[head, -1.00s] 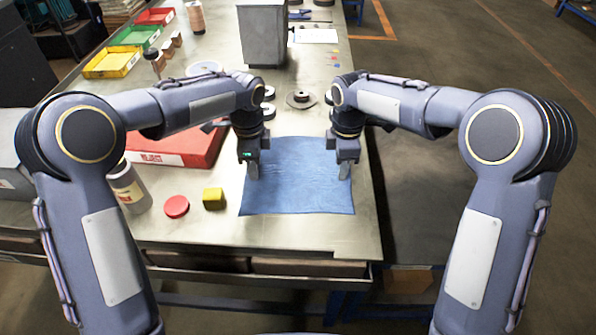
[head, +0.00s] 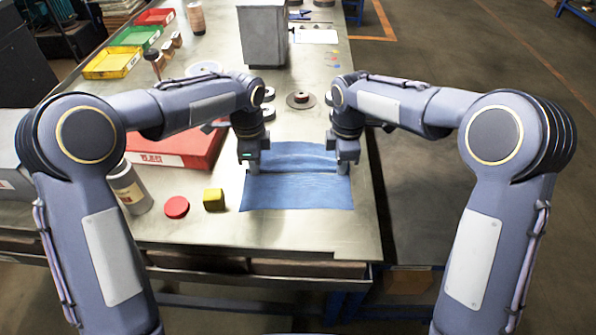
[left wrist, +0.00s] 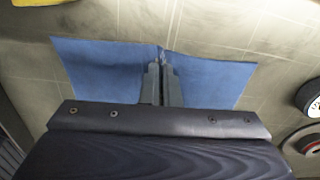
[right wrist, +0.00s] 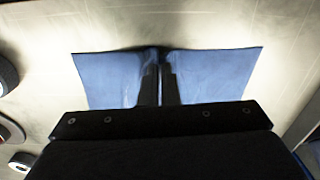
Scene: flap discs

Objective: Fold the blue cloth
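The blue cloth (head: 297,192) lies on the metal table near its front edge. A raised ridge runs across it from left to right, between my two grippers. My left gripper (head: 253,170) is at the ridge's left end and my right gripper (head: 343,170) at its right end. In the left wrist view the fingers (left wrist: 163,68) are close together with the cloth (left wrist: 215,80) gathered up between them. The right wrist view shows the same, with the fingers (right wrist: 159,75) closed on a pinch of the cloth (right wrist: 210,75). The fingers hide part of the fold.
A red box (head: 180,145), a grey bottle (head: 130,188), a red disc (head: 176,207) and a yellow block (head: 214,199) stand left of the cloth. A flap disc (head: 300,100) and a grey bin (head: 264,35) are behind. The table in front of the cloth is clear.

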